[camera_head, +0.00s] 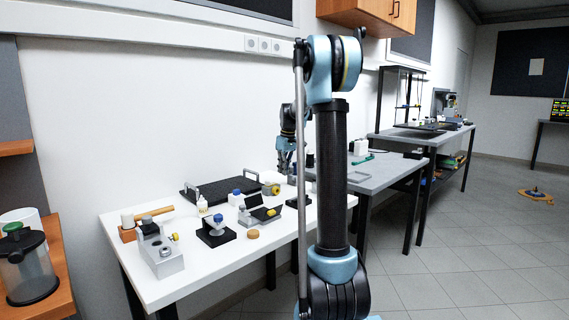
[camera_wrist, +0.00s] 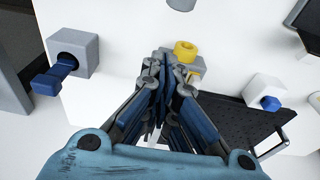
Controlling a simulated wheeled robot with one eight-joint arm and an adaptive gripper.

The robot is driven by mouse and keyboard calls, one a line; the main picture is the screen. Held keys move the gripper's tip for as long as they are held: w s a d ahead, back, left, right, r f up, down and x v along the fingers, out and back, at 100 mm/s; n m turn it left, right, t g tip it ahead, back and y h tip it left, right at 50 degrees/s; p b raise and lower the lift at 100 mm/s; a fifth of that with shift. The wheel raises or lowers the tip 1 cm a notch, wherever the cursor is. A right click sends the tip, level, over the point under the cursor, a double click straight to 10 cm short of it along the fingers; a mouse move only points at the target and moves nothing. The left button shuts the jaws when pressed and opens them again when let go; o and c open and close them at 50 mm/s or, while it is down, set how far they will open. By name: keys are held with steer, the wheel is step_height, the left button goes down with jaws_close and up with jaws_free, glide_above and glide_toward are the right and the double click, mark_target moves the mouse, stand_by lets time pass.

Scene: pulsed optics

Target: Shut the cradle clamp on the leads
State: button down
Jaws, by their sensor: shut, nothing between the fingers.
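The likely cradle clamp is a small silver fixture with a raised dark flap (camera_head: 264,213) and a yellow knob, on the white table (camera_head: 190,278) in the head view. I cannot be sure of this, and I cannot make out the leads. A dark flap edge (camera_wrist: 308,25) at the upper right of the wrist view may be the same fixture. My gripper (camera_wrist: 167,68) is shut and empty. In the wrist view its fingertips overlap the grey block with a yellow ring (camera_wrist: 186,50); I cannot tell whether they touch. My arm hides part of the table in the head view.
A black perforated board (camera_head: 220,189) with handles lies behind. A silver block (camera_head: 163,262), a black-based blue-knobbed mount (camera_head: 215,233) and a tan disc (camera_head: 253,234) stand nearby. In the wrist view, blue-knobbed blocks (camera_wrist: 265,88) flank my fingers. A grey table (camera_head: 385,172) adjoins on the right.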

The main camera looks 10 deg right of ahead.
step_height(320, 180, down, 2)
steer(key=shift+s, duration=0.1)
steer(key=shift+s+d+r, duration=0.2)
steer(key=shift+s+d, duration=0.35)
steer(key=shift+s, duration=0.15)
steer(key=shift+s+d+r, duration=0.2)
steer(key=shift+s+d, duration=0.3)
steer(key=shift+s, duration=0.2)
steer(key=shift+a, duration=0.15)
steer(key=shift+s+r, duration=0.1)
